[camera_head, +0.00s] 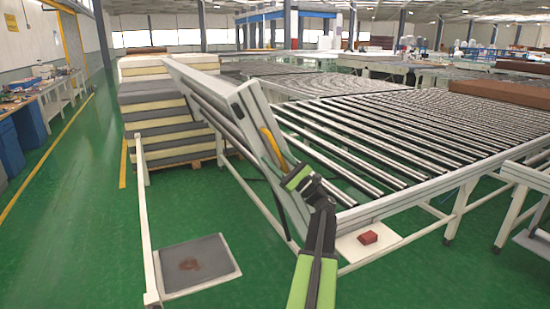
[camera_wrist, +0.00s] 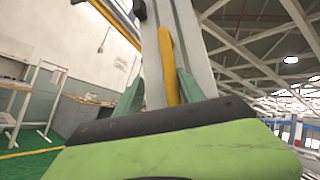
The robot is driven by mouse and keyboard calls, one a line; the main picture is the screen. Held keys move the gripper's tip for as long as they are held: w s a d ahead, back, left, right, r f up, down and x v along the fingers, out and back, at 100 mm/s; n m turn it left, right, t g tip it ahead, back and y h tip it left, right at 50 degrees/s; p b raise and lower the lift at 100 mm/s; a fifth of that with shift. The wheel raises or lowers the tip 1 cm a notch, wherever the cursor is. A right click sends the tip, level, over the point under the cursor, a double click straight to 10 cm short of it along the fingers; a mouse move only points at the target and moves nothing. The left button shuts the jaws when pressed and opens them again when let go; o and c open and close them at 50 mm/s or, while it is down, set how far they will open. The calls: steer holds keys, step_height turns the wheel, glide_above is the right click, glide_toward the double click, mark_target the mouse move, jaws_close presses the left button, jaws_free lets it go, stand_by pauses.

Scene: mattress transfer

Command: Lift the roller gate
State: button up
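The roller gate (camera_head: 252,112) is a white-framed section with metal rollers at the left end of the roller table. It stands tilted, with its upper edge above the table's rollers. A yellow handle (camera_head: 270,146) is on its near end panel; it also shows in the wrist view (camera_wrist: 168,62). My gripper (camera_head: 292,174) is at the lower part of this handle. In the wrist view, my two fingers (camera_wrist: 158,92) stand apart with the handle showing between them, nearer the right finger. Contact with the handle cannot be told. The wrist body hides the handle's lower end.
The roller table (camera_head: 405,132) extends right and back. Stacked mattresses (camera_head: 160,110) on a pallet stand behind the gate. A white post (camera_head: 143,215) and grey floor plate (camera_head: 195,262) are at the left front. Green floor is clear at left.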

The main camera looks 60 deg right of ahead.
steer(key=b+v, duration=0.9)
steer(key=v, duration=0.8)
steer(key=shift+s+b, duration=0.25)
steer(key=shift+b, duration=0.15)
